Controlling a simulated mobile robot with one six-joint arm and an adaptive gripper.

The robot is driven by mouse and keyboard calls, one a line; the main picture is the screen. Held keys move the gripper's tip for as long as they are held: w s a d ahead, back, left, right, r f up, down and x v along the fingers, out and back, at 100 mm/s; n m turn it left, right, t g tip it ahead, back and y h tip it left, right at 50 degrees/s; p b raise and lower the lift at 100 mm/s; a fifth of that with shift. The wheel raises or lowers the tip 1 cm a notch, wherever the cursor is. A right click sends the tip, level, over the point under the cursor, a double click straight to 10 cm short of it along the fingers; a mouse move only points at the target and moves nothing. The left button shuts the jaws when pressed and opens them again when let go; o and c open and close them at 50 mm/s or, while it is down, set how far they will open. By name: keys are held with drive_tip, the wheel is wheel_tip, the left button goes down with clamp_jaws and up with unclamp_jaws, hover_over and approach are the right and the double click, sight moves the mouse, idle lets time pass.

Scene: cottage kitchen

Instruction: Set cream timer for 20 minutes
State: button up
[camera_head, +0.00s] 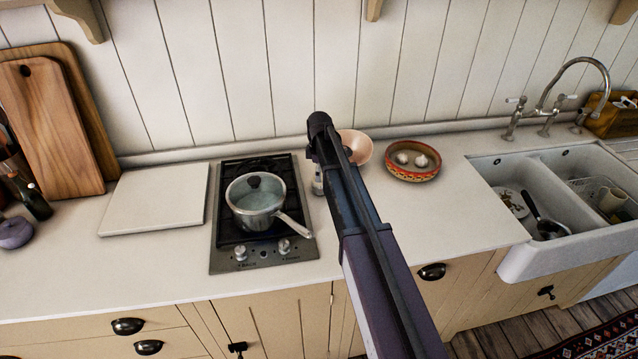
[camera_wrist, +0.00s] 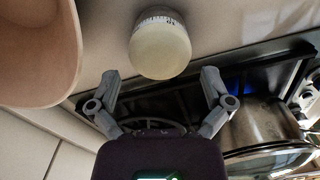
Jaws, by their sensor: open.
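The cream timer (camera_wrist: 160,50) is a small round-topped thing with a band of dark markings around its lower part, standing on the counter in the upper middle of the wrist view. My gripper (camera_wrist: 161,84) is open, with its two fingers spread on either side just short of the timer, and nothing is between them. In the head view a small pale thing (camera_head: 317,184), apparently the timer, shows beside the hob, partly covered by my arm. The setting on the timer cannot be read. My gripper's fingers are hidden in the head view.
A steel saucepan (camera_head: 256,200) stands on the hob (camera_head: 226,243) close by; a blue flame (camera_wrist: 238,86) shows under it. A pink bowl (camera_head: 357,147) is on the other side. A patterned dish (camera_head: 413,175) holding pale bulbs stands further right, before the sink (camera_head: 518,262).

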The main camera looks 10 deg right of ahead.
drive_tip(key=shift+f+b, duration=0.9)
drive_tip(key=shift+f, duration=0.3)
drive_tip(key=c, duration=0.9)
drive_tip(key=shift+o, duration=0.2)
drive_tip(key=shift+m, duration=0.4)
